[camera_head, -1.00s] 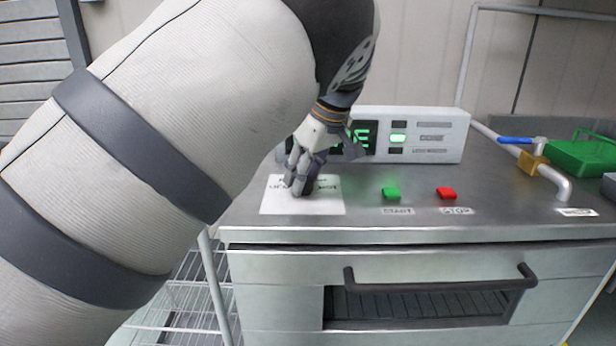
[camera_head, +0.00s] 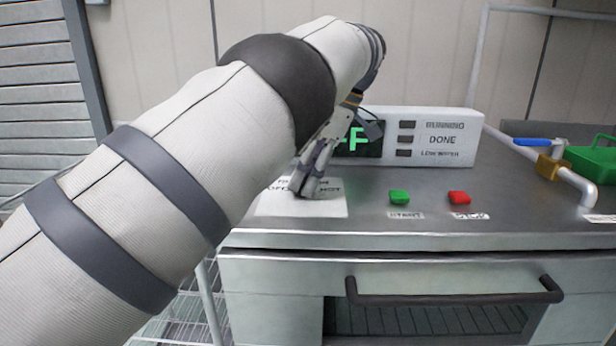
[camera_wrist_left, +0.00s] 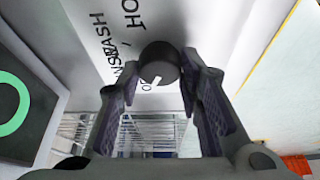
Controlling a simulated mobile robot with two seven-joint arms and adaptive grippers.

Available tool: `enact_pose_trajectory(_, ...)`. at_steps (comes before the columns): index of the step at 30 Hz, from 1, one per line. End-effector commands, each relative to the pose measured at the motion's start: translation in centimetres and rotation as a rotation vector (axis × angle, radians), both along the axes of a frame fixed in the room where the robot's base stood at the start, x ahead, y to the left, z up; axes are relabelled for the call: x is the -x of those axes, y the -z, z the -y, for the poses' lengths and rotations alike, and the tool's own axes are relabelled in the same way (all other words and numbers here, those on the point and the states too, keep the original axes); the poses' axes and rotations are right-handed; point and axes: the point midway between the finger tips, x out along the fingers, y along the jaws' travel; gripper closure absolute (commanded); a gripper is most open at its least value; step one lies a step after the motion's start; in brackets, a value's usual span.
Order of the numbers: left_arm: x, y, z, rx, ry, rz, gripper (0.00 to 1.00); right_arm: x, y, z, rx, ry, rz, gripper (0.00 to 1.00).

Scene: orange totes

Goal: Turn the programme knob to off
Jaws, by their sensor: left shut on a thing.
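The programme knob (camera_wrist_left: 161,63) is a dark round knob with a white pointer line, seen in the left wrist view. It sits on a white label plate (camera_wrist_left: 185,28) with black words, among them HOT and WASH. My left gripper (camera_wrist_left: 160,72) has a finger on either side of the knob and is shut on it. In the head view, my left gripper (camera_head: 306,182) hides the knob and reaches down to the plate (camera_head: 322,207). The display panel (camera_head: 458,125) shows green letters FF, with its left part hidden by my arm. My right gripper is out of view.
A green START button (camera_head: 399,197) and a red STOP button (camera_head: 459,198) stand right of the plate. A dark handle (camera_head: 455,298) runs across the machine's front.

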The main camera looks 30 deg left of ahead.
Motion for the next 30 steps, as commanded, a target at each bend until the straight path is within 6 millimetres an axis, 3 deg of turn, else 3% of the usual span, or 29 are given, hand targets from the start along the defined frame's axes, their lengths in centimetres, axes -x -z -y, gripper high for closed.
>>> enact_pose_trajectory(20, 0.09, 0.42, 0.06, 0.007, -0.053, -0.009, 0.95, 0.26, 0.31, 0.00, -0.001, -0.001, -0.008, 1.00)
enact_pose_trajectory(21, 0.09, 0.42, 0.06, 0.007, -0.053, -0.009, 0.58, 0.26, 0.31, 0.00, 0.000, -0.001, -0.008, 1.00)
enact_pose_trajectory(22, 0.08, 0.42, 0.06, 0.007, -0.053, -0.009, 0.51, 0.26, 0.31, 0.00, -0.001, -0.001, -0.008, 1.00)
enact_pose_trajectory(23, 0.07, 0.39, 0.05, 0.006, -0.053, -0.009, 0.48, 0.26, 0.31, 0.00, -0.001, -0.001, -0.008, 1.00)
enact_pose_trajectory(30, 0.02, 0.17, 0.02, 0.004, -0.052, -0.004, 0.48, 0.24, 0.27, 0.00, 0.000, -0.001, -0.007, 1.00)
